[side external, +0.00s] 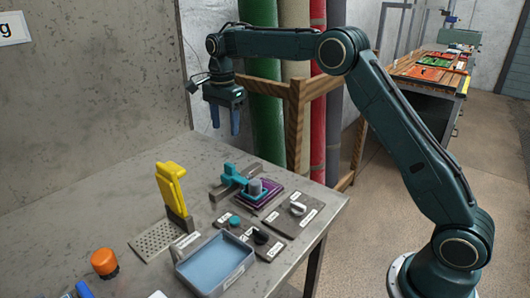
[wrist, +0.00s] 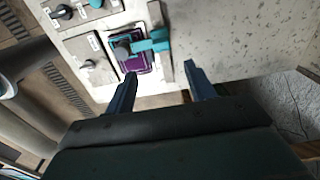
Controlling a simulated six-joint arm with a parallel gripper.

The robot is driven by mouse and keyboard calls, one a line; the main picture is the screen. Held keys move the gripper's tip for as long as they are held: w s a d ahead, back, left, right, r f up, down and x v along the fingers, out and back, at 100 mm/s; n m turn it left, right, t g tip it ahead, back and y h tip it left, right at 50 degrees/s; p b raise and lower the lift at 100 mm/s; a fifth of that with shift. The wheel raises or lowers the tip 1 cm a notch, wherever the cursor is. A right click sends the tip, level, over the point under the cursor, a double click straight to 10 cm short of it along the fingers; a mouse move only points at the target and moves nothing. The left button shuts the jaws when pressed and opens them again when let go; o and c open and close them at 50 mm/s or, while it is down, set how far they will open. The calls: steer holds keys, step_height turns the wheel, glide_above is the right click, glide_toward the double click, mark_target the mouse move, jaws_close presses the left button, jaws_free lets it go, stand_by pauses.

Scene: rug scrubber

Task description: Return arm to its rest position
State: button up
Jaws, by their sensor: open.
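My gripper (side external: 226,119) hangs pointing down above the back part of the grey table (side external: 100,215). Its two blue fingers are apart with nothing between them. The wrist view also shows the open fingers (wrist: 160,78), with bare table and the table edge beyond them. In the side view my arm reaches from its base at the right, up and over to the left. A teal clamp-like piece with a grey knob (side external: 255,187) sits on a purple patterned rug piece (side external: 266,197), below and apart from my gripper. The purple piece (wrist: 138,62) also shows in the wrist view.
A yellow upright tool (side external: 171,185) stands in a holder by a perforated plate (side external: 158,238). A blue tray (side external: 215,262), an orange knob (side external: 104,262) and control panels (side external: 292,210) occupy the front. Rolled rugs in a wooden rack (side external: 297,120) stand behind the table, close to my arm.

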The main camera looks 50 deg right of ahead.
steer(key=s+a+r+n+t, duration=0.1)
steer(key=s+r+n+t, duration=0.1)
steer(key=s+r+n, duration=0.6)
steer(key=s+a+r+n+t, duration=0.1)
steer(key=s+r, duration=0.3)
steer(key=s, duration=0.8)
steer(key=s+f+n+t, duration=0.1)
steer(key=s+f+n, duration=0.2)
steer(key=s, duration=0.7)
steer(key=s+f+n+t, duration=0.1)
steer(key=s+f+n, duration=0.2)
steer(key=s+n, duration=0.3)
steer(key=s, duration=0.4)
steer(key=shift+a+f+t, duration=0.2)
steer(key=shift+f+t, duration=0.1)
steer(key=shift+f, duration=0.1)
